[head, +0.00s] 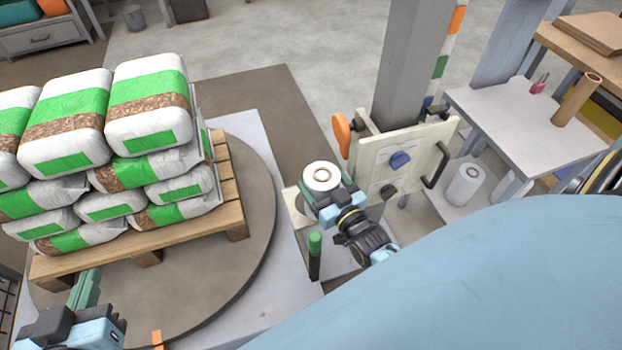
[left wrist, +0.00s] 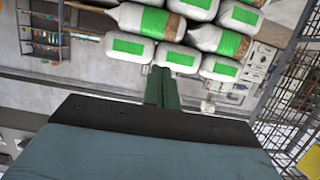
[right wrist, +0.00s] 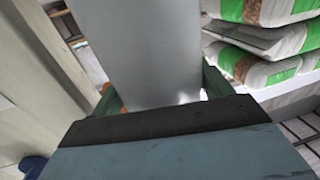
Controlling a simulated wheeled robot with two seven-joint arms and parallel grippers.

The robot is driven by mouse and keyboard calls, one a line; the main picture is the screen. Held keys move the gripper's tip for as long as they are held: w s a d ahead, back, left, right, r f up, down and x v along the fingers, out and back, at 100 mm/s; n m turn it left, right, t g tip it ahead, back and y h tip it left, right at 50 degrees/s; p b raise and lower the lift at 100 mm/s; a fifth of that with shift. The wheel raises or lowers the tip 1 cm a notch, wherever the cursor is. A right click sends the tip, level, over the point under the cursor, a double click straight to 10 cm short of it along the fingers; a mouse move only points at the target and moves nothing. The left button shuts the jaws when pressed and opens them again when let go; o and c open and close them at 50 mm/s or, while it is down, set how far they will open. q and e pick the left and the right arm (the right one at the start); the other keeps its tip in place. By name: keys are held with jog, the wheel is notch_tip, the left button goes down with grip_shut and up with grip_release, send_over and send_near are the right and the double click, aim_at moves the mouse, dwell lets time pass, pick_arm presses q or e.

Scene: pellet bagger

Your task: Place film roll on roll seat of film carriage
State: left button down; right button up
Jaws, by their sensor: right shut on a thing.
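The film roll (head: 322,173) is white with a tan core; it stands roughly upright in my right gripper (head: 327,198). In the right wrist view the roll (right wrist: 150,55) is a large grey-white cylinder between the two green fingers (right wrist: 160,95). Below and beside it is a pale box-like housing (head: 292,205), perhaps the film carriage; I cannot make out the roll seat or whether the roll touches anything. My left gripper (head: 87,288) is empty, its green fingers together, in front of the pallet; they also show in the left wrist view (left wrist: 161,88).
White and green bags (head: 66,120) are stacked on a wooden pallet (head: 200,232) on a round turntable (head: 245,255). A green-topped post (head: 315,255) stands close to my right gripper. An open cream panel (head: 400,160) with a black handle is just right. Another roll (head: 463,185) stands on a lower shelf.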

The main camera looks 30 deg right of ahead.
aim_at(311, 168)
jog(key=w+b, duration=0.1)
jog(key=w, duration=0.3)
jog(key=shift+w+d, duration=0.1)
jog(key=shift+w+r+b, duration=0.1)
jog(key=shift+w+b, duration=0.25)
jog(key=shift+w, duration=0.15)
pick_arm(q)
notch_tip(311, 168, up, 14)
jog(key=s+d+t+h+b, duration=0.1)
jog(key=s+t+h+b, duration=0.1)
jog(key=t, duration=0.8)
jog(key=shift+d+f+t+h+b, duration=0.15)
jog(key=shift+d+t+h+b, duration=0.2)
jog(key=shift+h, duration=0.45)
pick_arm(e)
jog(key=shift+w+f, duration=0.1)
jog(key=shift+f, duration=1.6)
jog(key=shift+f, duration=0.1)
jog(key=shift+f, duration=0.15)
jog(key=o, duration=1)
